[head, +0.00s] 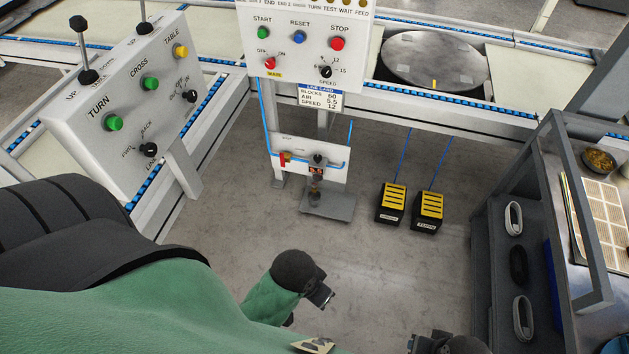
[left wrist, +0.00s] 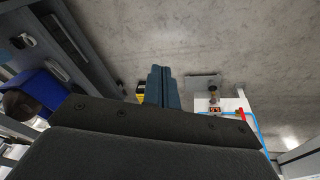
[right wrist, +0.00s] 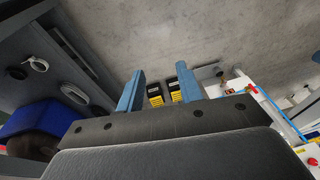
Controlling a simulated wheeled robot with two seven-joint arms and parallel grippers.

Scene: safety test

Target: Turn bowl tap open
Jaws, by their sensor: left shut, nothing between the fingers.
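A white air panel (head: 338,168) hangs low under the line frame, with a red lever (head: 283,159) at its left. A filter bowl (head: 316,184) with brownish contents hangs below the black knob (head: 318,159), over a grey plate (head: 340,207). The tap at the bowl's bottom is too small to make out. My left gripper (head: 322,297) is shut and empty, in front of and apart from the panel; its closed fingers show in the left wrist view (left wrist: 162,84), left of the bowl (left wrist: 213,96). My right gripper (head: 412,342) is lower right; its fingers are apart and empty in the right wrist view (right wrist: 158,88).
Two yellow-and-black pedals (head: 391,203) (head: 428,211) stand on the floor right of the plate. A grey cart (head: 555,200) is at the right. A control box (head: 125,100) with a green TURN button is at the left. The floor before the panel is clear.

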